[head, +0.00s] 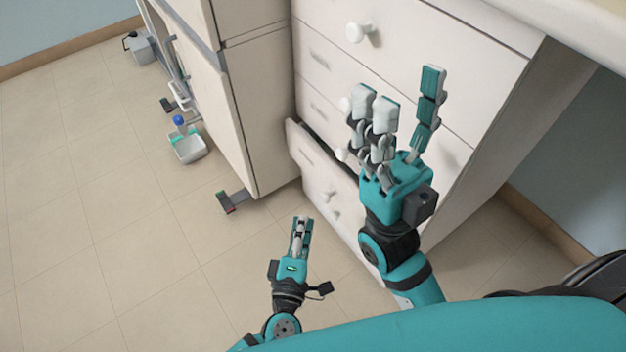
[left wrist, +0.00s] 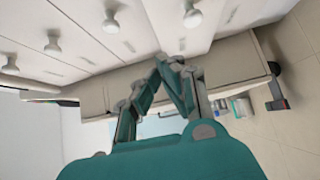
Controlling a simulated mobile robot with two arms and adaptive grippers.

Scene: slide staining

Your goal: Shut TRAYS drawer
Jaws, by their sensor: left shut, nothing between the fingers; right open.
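A white drawer cabinet (head: 470,60) stands in front of me, with round white knobs. One low drawer (head: 312,162) stands partly open, its front tilted out from the cabinet face in the head view; its label is too small to read. My left gripper (head: 301,222) is shut and empty, low in front of the open drawer and apart from it. It also shows in the left wrist view (left wrist: 166,62), with cabinet knobs (left wrist: 193,18) beyond it. My right gripper (head: 400,95) is open and empty in front of the cabinet, hiding part of the drawer fronts and knobs.
Another pale cabinet (head: 258,110) stands close at the left of the drawers. A small bin with a blue-topped item (head: 187,147) is on the floor further left. The tiled floor (head: 110,230) at the left is clear. A countertop edge (head: 580,35) overhangs at the top right.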

